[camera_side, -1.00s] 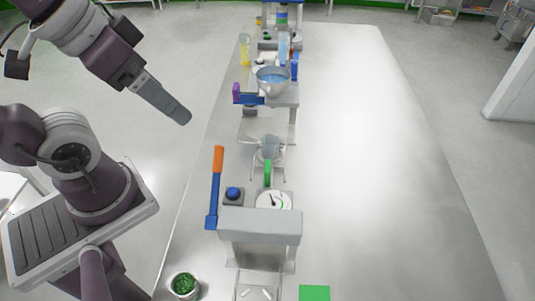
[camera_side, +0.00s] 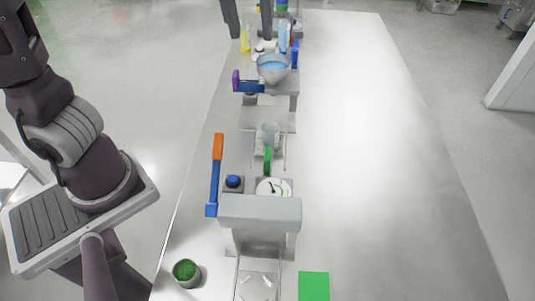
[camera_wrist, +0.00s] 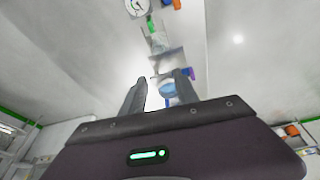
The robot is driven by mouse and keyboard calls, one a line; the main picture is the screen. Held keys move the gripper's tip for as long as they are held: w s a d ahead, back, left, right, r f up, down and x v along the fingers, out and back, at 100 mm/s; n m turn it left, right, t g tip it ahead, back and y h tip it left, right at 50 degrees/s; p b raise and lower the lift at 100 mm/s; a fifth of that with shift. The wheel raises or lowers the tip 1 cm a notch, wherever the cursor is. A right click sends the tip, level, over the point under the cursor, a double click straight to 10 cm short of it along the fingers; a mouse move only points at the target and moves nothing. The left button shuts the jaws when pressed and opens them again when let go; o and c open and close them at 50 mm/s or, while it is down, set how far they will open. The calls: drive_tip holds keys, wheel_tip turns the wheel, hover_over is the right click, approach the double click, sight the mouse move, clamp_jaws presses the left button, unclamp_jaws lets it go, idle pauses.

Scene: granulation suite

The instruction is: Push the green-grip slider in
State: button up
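The green grip (camera_side: 267,161) of the slider stands between the round dial (camera_side: 273,188) and the clear beaker (camera_side: 270,135) in the side view. What appears to be the same green grip (camera_wrist: 150,22) shows near the top of the wrist view. My gripper (camera_side: 251,38) is at the top of the side view, above the far part of the bench, well beyond the grip. Its two fingers are apart, with nothing held between them. The wrist view also shows the gripper (camera_wrist: 160,76) open, with a blue-filled bowl below and between the fingers.
A steel bowl of blue liquid (camera_side: 273,68) stands under my gripper's area, with blue and yellow upright containers nearby. An orange-handled blue lever (camera_side: 216,175) and blue button (camera_side: 233,181) lie left of the dial.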

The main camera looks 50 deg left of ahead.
drive_tip(key=w+d, duration=0.2)
drive_tip(key=n+y, duration=0.1)
approach(268, 155)
drive_tip(key=x, duration=0.4)
drive_tip(key=shift+s+a+f, duration=0.15)
drive_tip(key=shift+f, duration=0.2)
drive_tip(key=x, duration=0.7)
clamp_jaws()
drive_tip(key=shift+r, duration=0.1)
